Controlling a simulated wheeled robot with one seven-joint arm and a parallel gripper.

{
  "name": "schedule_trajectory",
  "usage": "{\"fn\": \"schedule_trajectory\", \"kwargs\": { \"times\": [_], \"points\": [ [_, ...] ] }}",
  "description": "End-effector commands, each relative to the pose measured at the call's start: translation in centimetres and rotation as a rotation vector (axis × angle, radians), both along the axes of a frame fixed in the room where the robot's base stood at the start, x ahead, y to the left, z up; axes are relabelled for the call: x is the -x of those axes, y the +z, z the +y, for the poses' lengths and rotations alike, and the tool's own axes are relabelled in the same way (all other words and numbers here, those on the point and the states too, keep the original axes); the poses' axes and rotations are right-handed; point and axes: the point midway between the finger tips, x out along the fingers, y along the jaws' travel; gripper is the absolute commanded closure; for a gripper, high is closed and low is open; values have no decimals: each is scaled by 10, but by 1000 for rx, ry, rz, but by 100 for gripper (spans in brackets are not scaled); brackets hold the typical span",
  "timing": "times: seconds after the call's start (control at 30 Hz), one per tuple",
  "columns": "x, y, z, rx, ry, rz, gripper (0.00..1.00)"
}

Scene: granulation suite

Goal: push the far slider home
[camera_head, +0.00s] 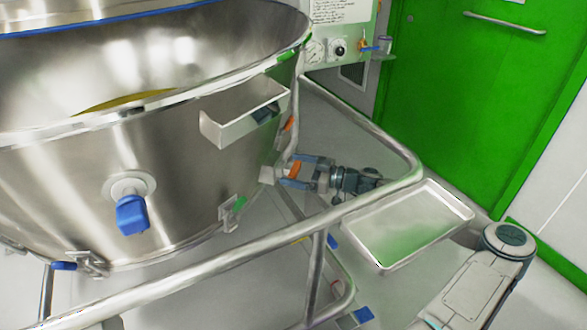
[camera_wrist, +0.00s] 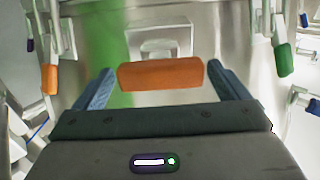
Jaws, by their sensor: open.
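An orange bar (camera_head: 294,170) in front of a pale block (camera_head: 267,175) sits low on the right side of the steel bowl; I take it to be the far slider's handle. In the wrist view, the orange bar (camera_wrist: 160,73) lies level across the middle, with a pale square bracket (camera_wrist: 163,47) behind it. My gripper (camera_head: 291,171) is open, with one blue-grey finger on each side of the bar. The fingers (camera_wrist: 160,84) also flank it in the wrist view. I cannot tell whether they touch it. How far the slider is in is hidden.
A steel bowl (camera_head: 60,180) fills the left. A rail (camera_head: 215,242) runs in front of my gripper. Green (camera_head: 239,204) and orange (camera_head: 288,124) handles flank the bar.

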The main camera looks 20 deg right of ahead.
Motion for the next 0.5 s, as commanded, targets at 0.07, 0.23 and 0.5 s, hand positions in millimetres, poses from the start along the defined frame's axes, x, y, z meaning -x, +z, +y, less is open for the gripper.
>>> {"fn": "schedule_trajectory", "kwargs": {
  "times": [0.07,0.23,0.5],
  "points": [
    [6,2,-11,-1,-4,1,5],
    [26,3,-44,-1,-4,1,5],
    [55,2,-90,-1,0,2,5]
  ]
}}
